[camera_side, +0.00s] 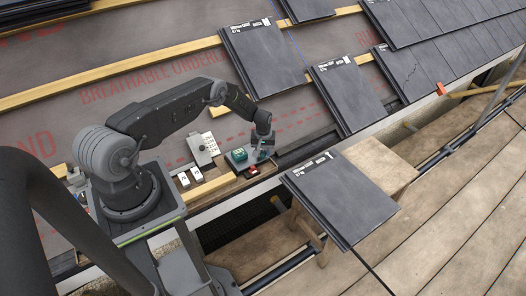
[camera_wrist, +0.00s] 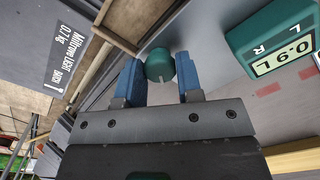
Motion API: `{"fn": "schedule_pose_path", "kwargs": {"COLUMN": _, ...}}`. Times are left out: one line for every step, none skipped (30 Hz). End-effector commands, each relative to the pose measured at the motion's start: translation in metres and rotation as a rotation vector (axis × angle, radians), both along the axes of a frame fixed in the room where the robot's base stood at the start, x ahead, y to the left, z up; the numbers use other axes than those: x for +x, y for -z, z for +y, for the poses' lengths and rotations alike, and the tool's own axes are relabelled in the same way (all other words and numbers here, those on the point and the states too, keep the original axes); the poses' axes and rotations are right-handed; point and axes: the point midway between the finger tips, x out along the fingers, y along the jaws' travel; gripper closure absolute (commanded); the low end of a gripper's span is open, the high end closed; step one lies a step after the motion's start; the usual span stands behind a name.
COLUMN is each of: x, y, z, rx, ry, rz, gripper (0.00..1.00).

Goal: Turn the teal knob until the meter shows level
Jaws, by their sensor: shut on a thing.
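The teal knob (camera_wrist: 159,62) is round with a small pale pointer mark. It sits between the blue fingertips of my gripper (camera_wrist: 159,78) in the wrist view, and the gripper is shut on it. In the side view my gripper (camera_side: 262,148) is down at the grey plate that carries the meter, and mostly hides the knob. The meter (camera_wrist: 262,35) is a teal box beside the knob. In the side view the meter (camera_side: 239,155) is too small to read.
A red item (camera_side: 253,170) lies just in front of the plate. White-labelled blocks (camera_side: 190,177) and a grey plate (camera_side: 203,149) lie to the left. A dark slate stack (camera_side: 340,195) rests on a wooden stand at the right. More slates lie on battens behind.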

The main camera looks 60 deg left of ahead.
Motion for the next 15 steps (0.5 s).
{"fn": "schedule_pose_path", "kwargs": {"x": -0.0003, "y": -0.0002, "z": 0.0003, "rx": 0.0, "ry": 0.005, "rz": 0.001, "gripper": 0.9}}
{"fn": "schedule_pose_path", "kwargs": {"x": -0.0003, "y": -0.0001, "z": 0.0004, "rx": 0.0, "ry": 0.009, "rz": 0.001, "gripper": 0.9}}
{"fn": "schedule_pose_path", "kwargs": {"x": -0.0003, "y": -0.0001, "z": 0.0003, "rx": 0.0, "ry": 0.017, "rz": 0.002, "gripper": 0.9}}
{"fn": "schedule_pose_path", "kwargs": {"x": -0.0003, "y": -0.0001, "z": 0.0005, "rx": -0.001, "ry": 0.024, "rz": 0.001, "gripper": 0.9}}
{"fn": "schedule_pose_path", "kwargs": {"x": -0.0003, "y": -0.0001, "z": 0.0005, "rx": -0.001, "ry": 0.033, "rz": 0.001, "gripper": 0.9}}
{"fn": "schedule_pose_path", "kwargs": {"x": -0.0003, "y": 0.0, "z": 0.0005, "rx": -0.001, "ry": 0.048, "rz": 0.001, "gripper": 0.9}}
{"fn": "schedule_pose_path", "kwargs": {"x": -0.0003, "y": 0.0, "z": 0.0005, "rx": -0.001, "ry": 0.06, "rz": 0.001, "gripper": 0.9}}
{"fn": "schedule_pose_path", "kwargs": {"x": -0.0001, "y": 0.0, "z": 0.0005, "rx": -0.002, "ry": 0.076, "rz": 0.001, "gripper": 0.9}}
{"fn": "schedule_pose_path", "kwargs": {"x": -0.0001, "y": 0.0001, "z": 0.0005, "rx": -0.002, "ry": 0.097, "rz": 0.001, "gripper": 0.9}}
{"fn": "schedule_pose_path", "kwargs": {"x": -0.0001, "y": 0.0002, "z": 0.0005, "rx": -0.003, "ry": 0.117, "rz": 0.001, "gripper": 0.9}}
{"fn": "schedule_pose_path", "kwargs": {"x": -0.0001, "y": 0.0003, "z": 0.0004, "rx": -0.003, "ry": 0.137, "rz": 0.001, "gripper": 0.9}}
{"fn": "schedule_pose_path", "kwargs": {"x": 0.0, "y": 0.0003, "z": 0.0005, "rx": -0.004, "ry": 0.166, "rz": 0.0, "gripper": 0.9}}
{"fn": "schedule_pose_path", "kwargs": {"x": 0.0, "y": 0.0003, "z": 0.0005, "rx": -0.004, "ry": 0.19, "rz": 0.001, "gripper": 0.9}}
{"fn": "schedule_pose_path", "kwargs": {"x": -0.0001, "y": 0.0004, "z": 0.0005, "rx": -0.004, "ry": 0.215, "rz": 0.001, "gripper": 0.9}}
{"fn": "schedule_pose_path", "kwargs": {"x": -0.0001, "y": 0.0004, "z": 0.0004, "rx": -0.004, "ry": 0.25, "rz": 0.0, "gripper": 0.9}}
